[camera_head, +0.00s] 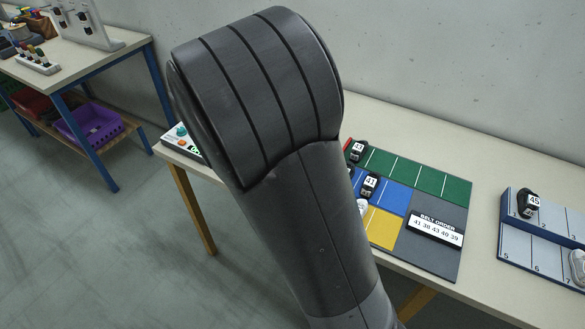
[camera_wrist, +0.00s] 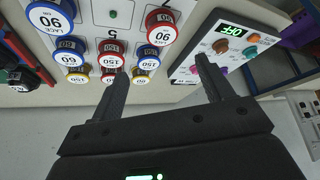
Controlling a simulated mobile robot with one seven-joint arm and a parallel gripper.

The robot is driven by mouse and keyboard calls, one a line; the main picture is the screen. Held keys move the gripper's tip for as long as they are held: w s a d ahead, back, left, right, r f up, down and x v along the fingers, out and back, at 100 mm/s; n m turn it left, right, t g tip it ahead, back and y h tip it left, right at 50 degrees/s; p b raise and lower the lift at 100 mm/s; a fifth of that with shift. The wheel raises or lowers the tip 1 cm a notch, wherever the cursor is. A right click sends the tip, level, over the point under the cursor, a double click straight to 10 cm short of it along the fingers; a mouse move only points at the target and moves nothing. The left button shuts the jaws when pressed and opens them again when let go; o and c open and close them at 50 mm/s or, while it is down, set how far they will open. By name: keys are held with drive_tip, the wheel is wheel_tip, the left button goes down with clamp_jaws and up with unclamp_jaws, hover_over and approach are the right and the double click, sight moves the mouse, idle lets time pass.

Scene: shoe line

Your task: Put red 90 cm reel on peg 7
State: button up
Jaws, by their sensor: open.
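In the wrist view, round lace reels hang on a pale pegboard (camera_wrist: 112,17), their labels upside down. A red reel marked 90 (camera_wrist: 163,27) is at the upper middle. Peg numbers are partly legible, but I cannot tell which peg is 7. My gripper (camera_wrist: 163,67) is open and empty; its fingers point toward the board, and its left fingertip is close to the lower reels in the picture. The reels and my gripper's jaws do not show in the head view.
A white device with dials and a green display (camera_wrist: 227,45) is near the right finger. In the head view, my arm hides part of the bench with a coloured mat (camera_head: 440,181) and a numbered tray (camera_head: 519,240).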

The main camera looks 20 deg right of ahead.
drive_tip(key=s+d+r+y, duration=0.1)
drive_tip(key=s+d+r, duration=0.4)
drive_tip(key=s, duration=0.2)
drive_tip(key=s+d+r+y, duration=0.1)
drive_tip(key=s+d+r, duration=0.4)
drive_tip(key=s, duration=0.3)
drive_tip(key=s+d+r+n, duration=0.1)
drive_tip(key=s+r, duration=0.1)
drive_tip(key=s, duration=0.6)
drive_tip(key=s+d+r+n, duration=0.1)
drive_tip(key=s+d, duration=0.1)
drive_tip(key=s, duration=0.6)
drive_tip(key=shift+s+r+n+h, duration=0.3)
drive_tip(key=shift+r+h, duration=0.05)
drive_tip(key=shift+h, duration=0.05)
